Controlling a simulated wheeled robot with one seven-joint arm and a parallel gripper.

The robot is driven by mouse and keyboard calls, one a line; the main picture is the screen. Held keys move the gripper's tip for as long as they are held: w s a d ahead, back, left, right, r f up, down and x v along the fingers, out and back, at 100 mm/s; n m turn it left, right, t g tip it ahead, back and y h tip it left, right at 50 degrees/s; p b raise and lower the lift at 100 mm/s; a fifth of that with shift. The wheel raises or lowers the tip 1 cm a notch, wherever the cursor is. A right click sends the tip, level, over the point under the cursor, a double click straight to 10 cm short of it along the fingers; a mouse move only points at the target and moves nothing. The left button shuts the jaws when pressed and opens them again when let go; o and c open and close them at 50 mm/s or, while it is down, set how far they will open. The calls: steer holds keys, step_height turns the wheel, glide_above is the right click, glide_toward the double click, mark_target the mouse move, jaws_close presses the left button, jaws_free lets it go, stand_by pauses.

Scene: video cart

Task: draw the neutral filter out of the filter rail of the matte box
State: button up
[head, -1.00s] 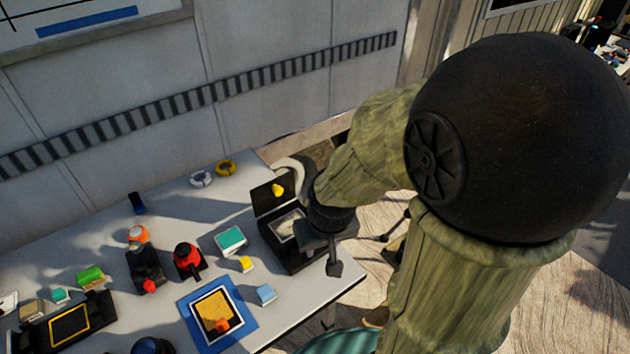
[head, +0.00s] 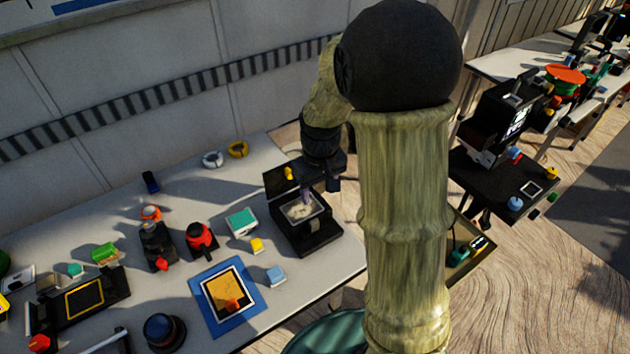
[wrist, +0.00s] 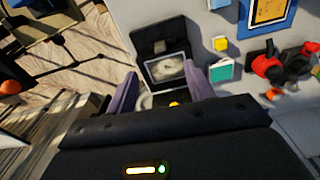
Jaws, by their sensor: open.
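A black box (head: 309,238) with a raised back panel stands at the table's right end. It looks like the matte box, though I cannot be sure. In it is a pale grey pane in a light frame (head: 301,209), possibly the neutral filter; the pane also shows in the wrist view (wrist: 165,68). A yellow knob (head: 289,173) shows at the raised panel. My gripper (wrist: 160,80) is open above the box, its two purple fingers apart on either side of the framed pane in the wrist view. I cannot tell whether they touch it. My arm hides part of the box's right side.
A teal-topped block (head: 241,221), a yellow cube (head: 257,245) and a light blue block (head: 275,275) lie left of the box. A red-topped item (head: 201,238) and a blue mat (head: 250,298) are farther left. A dark cart (head: 500,180) stands at right.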

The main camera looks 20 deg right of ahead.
mark_target(315, 223)
steer(key=w, duration=0.1)
steer(key=w+f, duration=0.1)
steer(key=w, duration=0.1)
steer(key=shift+n+g, duration=0.3)
steer(key=shift+n, duration=0.1)
step_height(315, 223, down, 17)
steer(key=shift+f+p, duration=0.15)
steer(key=shift+p, duration=0.85)
steer(key=c, duration=1.1)
steer(key=shift+s+d, duration=0.25)
steer(key=shift+s, duration=0.55)
steer(key=shift+s+d, duration=0.25)
steer(key=shift+s, duration=0.6)
steer(key=shift+s+d, duration=0.25)
steer(key=shift+s, duration=0.55)
steer(key=shift+c, duration=0.2)
